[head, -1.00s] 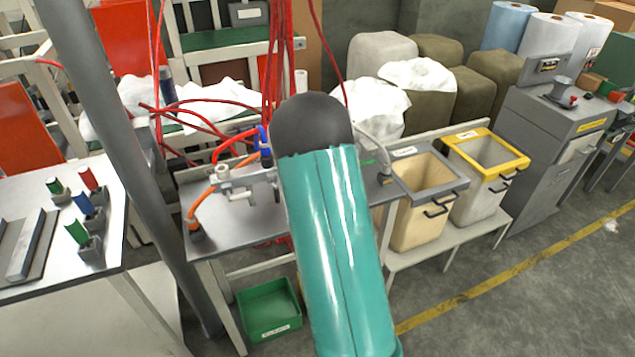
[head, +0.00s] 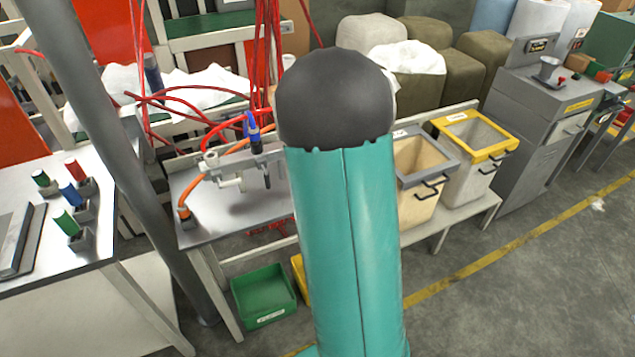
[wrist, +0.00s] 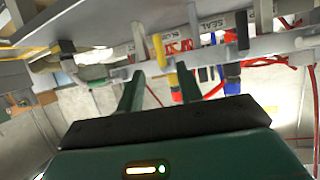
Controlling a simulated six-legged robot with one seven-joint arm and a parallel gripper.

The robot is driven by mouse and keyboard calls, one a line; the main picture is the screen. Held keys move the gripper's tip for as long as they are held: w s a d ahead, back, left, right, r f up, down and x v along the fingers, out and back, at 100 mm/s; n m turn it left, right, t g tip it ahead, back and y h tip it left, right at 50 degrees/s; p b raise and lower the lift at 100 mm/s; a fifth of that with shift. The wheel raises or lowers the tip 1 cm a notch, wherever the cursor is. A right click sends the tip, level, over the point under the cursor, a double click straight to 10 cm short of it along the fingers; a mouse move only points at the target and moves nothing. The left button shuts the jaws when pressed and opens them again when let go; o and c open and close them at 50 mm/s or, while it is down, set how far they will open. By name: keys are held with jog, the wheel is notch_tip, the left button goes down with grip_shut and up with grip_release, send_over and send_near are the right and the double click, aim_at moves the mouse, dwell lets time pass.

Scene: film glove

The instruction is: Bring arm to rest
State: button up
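My gripper (wrist: 158,84) shows in the wrist view. Its two dark green fingers stand apart with nothing seen held between them. Beyond the fingertips is a grey rail with a yellow hanging piece (wrist: 158,50), and I cannot tell the distance to it. In the head view only my teal arm link with its dark rounded end shows, standing nearly upright in the middle; my gripper is hidden there.
A metal bench (head: 205,232) with hoses and a clamp fixture is left of my arm. A grey post (head: 110,130) stands further left. A green bin (head: 264,296) sits below. Grey-rimmed (head: 416,185) and yellow-rimmed (head: 478,165) bins stand right. Floor at lower right is clear.

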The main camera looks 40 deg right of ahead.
jog(key=shift+v, duration=0.85)
jog(key=s+a+r+n+g+y, duration=0.1)
jog(key=a+r+n+g+y, duration=0.15)
jog(key=a+r, duration=1.05)
jog(key=s+a+r+n+g+y, duration=0.1)
jog(key=s+a+r+g, duration=0.1)
jog(key=s+a, duration=0.5)
jog(key=s+a+r+n+g+y, duration=0.2)
jog(key=s+a+r, duration=0.1)
jog(key=s+a, duration=0.5)
jog(key=shift+a+y, duration=0.25)
jog(key=shift+a, duration=0.05)
